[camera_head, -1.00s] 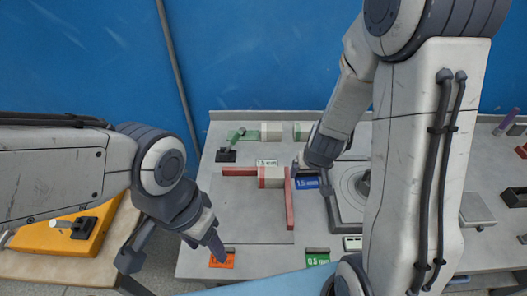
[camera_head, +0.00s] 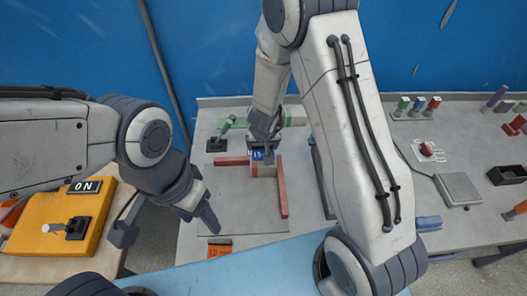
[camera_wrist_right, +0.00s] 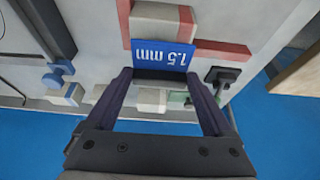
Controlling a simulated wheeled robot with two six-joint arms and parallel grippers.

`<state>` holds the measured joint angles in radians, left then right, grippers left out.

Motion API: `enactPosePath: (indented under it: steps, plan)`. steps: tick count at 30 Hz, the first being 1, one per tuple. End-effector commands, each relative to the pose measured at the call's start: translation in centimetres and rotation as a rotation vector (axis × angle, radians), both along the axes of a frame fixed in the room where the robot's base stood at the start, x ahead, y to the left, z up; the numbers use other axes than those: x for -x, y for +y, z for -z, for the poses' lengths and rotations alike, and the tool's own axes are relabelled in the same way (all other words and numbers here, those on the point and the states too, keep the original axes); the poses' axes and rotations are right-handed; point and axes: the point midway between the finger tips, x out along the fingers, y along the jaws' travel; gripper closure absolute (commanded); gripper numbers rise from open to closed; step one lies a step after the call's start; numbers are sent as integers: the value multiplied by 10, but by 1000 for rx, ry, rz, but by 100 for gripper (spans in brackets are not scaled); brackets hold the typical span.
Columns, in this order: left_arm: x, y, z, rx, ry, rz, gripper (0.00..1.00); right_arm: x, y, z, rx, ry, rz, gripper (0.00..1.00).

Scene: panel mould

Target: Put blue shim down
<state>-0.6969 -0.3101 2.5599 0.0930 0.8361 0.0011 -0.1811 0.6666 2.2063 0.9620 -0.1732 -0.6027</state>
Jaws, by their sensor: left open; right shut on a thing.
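The blue shim (camera_head: 258,155), with a white label, is in my right gripper (camera_head: 266,138) over the plate. In the right wrist view its label reads "1.5 mm" (camera_wrist_right: 160,52), and its dark edge lies between the two fingers of that gripper (camera_wrist_right: 160,75). The shim is close to the pale block (camera_head: 266,170) and the red bars; whether it touches them I cannot tell. My left gripper (camera_head: 165,226) is open and empty, low at the left front of the table.
A red bar (camera_head: 231,161) lies left of the block and another red bar (camera_head: 283,190) to its right. An orange shim (camera_head: 219,250) lies at the front. Coloured pegs (camera_head: 418,104) stand at the right. The grey plate (camera_head: 240,205) is bare in front of the block.

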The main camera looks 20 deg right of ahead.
Motion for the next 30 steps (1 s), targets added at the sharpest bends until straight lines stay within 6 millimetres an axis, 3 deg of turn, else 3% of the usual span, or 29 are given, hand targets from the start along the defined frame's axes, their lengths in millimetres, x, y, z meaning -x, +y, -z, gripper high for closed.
enactPosePath:
  steps: [7, 21, 22, 23, 30]
  plan:
    - [0, 0, 31, 0, 0, -1, 40, 0, -2, 38, 1, 1, 2, 66]
    - [0, 0, 34, 0, 0, -1, 40, 0, -2, 44, 0, 0, 2, 66]
    - [0, 0, 33, 0, 0, -1, 40, 0, -2, 43, 0, 0, 2, 6]
    - [0, 0, 33, 0, 0, -1, 40, 0, -2, 42, 0, 0, 2, 0]
    - [0, 0, 32, 0, 0, -1, 40, 0, -2, 41, 0, 0, 2, 0]
